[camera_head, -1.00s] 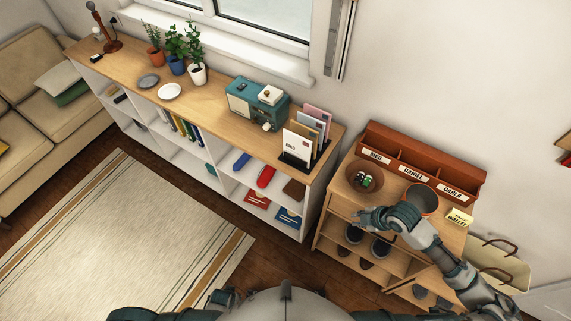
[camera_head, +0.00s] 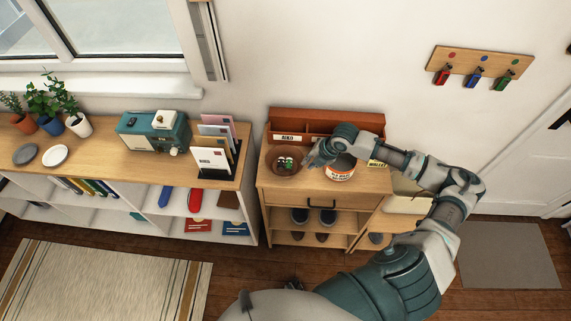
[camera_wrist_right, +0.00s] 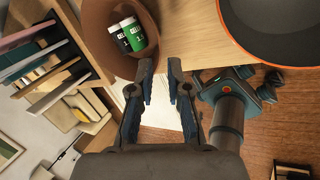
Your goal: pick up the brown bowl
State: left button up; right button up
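The brown bowl (camera_head: 287,174) stands on the wooden shoe cabinet at its left side, with small batteries (camera_head: 286,163) inside. In the right wrist view the bowl (camera_wrist_right: 100,32) is at the upper left, and the batteries (camera_wrist_right: 130,35) are green-and-black and white-and-black. My right gripper (camera_head: 309,161) is at the bowl's right side in the head view. In the wrist view its fingers (camera_wrist_right: 161,68) are apart with nothing held, and the left finger overlaps the bowl's edge. I cannot tell whether it touches the bowl.
A grey container with an orange rim (camera_head: 341,170) stands right of the bowl. A red-brown letter organizer (camera_head: 290,117) lies behind. A low shelf with mail (camera_head: 212,162) and a radio (camera_head: 152,134) is to the left. A drawer handle (camera_head: 321,204) projects below the top.

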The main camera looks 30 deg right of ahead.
aim_at(300, 167)
jog(key=shift+x, duration=1.25)
jog(key=x, duration=0.4)
jog(key=shift+w+f, duration=0.2)
jog(key=shift+w, duration=0.15)
jog(key=shift+a, duration=0.1)
grip_shut()
jog(key=shift+r, duration=0.1)
